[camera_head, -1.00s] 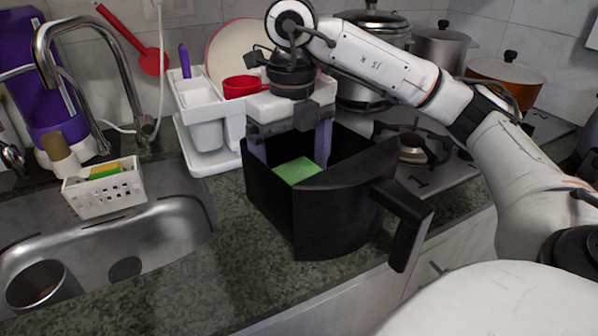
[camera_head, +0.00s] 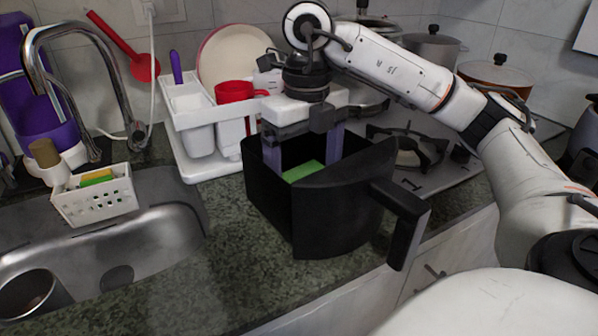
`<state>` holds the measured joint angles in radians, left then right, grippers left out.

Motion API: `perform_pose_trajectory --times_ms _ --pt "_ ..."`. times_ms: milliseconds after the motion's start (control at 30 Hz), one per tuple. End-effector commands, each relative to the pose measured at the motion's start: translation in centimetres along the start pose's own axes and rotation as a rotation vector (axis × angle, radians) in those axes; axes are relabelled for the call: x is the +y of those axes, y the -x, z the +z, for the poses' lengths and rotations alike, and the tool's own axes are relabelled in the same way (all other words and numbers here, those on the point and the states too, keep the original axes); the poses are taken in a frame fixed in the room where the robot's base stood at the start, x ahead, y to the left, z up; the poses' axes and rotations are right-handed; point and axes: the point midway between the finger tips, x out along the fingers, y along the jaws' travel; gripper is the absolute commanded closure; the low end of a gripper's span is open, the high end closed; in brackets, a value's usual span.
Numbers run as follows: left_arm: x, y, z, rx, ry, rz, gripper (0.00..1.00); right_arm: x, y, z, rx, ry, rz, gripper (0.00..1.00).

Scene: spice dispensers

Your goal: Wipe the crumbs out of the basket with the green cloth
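The black basket (camera_head: 335,220) stands upright on the counter with its handle (camera_head: 408,228) pointing right and toward me. The green cloth (camera_head: 303,171) lies inside it, partly hidden by the near wall. My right gripper (camera_head: 304,160) comes down into the basket from above. Its two fingers are wide apart, and their tips are down at the cloth. I cannot tell whether they touch it. No crumbs can be made out; the near wall hides most of the basket floor. My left gripper is not in view.
A white dish rack (camera_head: 195,115) with a red cup (camera_head: 234,91) stands behind the basket. The stove (camera_head: 440,170) with pots is at the back right. The sink (camera_head: 150,240) with a white caddy (camera_head: 97,203) is at the left. The counter left of the basket is clear.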

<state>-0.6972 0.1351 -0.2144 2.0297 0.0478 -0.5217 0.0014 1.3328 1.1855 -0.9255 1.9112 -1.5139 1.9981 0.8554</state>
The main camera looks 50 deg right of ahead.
Motion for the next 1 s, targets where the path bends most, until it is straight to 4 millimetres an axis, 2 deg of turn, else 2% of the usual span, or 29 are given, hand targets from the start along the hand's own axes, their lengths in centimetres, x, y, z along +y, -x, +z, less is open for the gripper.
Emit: perform_pose_trajectory --times_ms 1000 --pt "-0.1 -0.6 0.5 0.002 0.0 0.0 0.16 0.0 -0.2 -5.3 0.011 0.003 -0.003 0.37"
